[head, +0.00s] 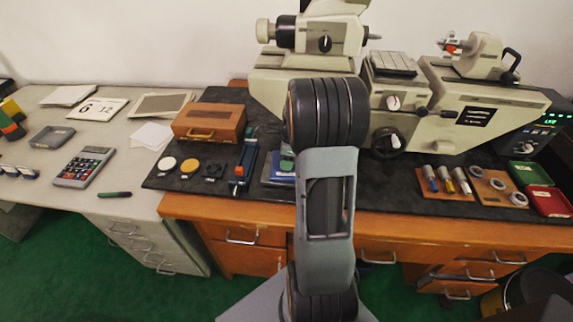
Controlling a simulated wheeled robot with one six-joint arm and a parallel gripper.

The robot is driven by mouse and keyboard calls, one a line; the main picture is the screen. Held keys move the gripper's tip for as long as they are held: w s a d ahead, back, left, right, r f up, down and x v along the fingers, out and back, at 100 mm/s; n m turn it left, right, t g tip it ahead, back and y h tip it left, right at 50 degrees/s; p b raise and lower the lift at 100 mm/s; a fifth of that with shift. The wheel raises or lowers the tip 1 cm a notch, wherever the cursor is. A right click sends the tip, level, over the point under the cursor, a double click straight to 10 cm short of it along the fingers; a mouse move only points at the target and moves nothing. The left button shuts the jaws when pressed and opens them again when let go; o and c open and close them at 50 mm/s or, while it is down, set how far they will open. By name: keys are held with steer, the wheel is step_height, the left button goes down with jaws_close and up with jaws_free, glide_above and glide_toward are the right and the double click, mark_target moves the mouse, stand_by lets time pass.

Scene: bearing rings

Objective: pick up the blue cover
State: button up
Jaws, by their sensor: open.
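A blue flat piece (282,171) shows just left of my arm, on the dark mat behind the wooden desk's front edge. It may be the blue cover, but my arm hides its right part and I cannot tell its full shape. A greenish item (287,149) sits right behind it. A long blue tool or clamp (243,168) lies to its left, apart from it. My arm rises through the middle of the head view, and its end with my gripper is not visible.
A large measuring machine (460,105) stands behind. A brown wooden box (208,122) and several small discs lie to the left. Rings on wooden boards (497,184), a green box (524,174) and a red box (549,201) lie right. The mat's front strip (390,196) is clear.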

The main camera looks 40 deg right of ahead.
jaws_close()
stand_by(0.3)
steer(key=shift+r, duration=0.15)
steer(key=shift+r, duration=0.6)
steer(key=s+a+r, duration=0.3)
steer(key=s+r, duration=0.8)
steer(key=s, duration=0.2)
steer(key=shift+s+a+r+b, duration=0.15)
steer(key=shift+s+r+b, duration=0.1)
steer(key=shift+s+b, duration=0.15)
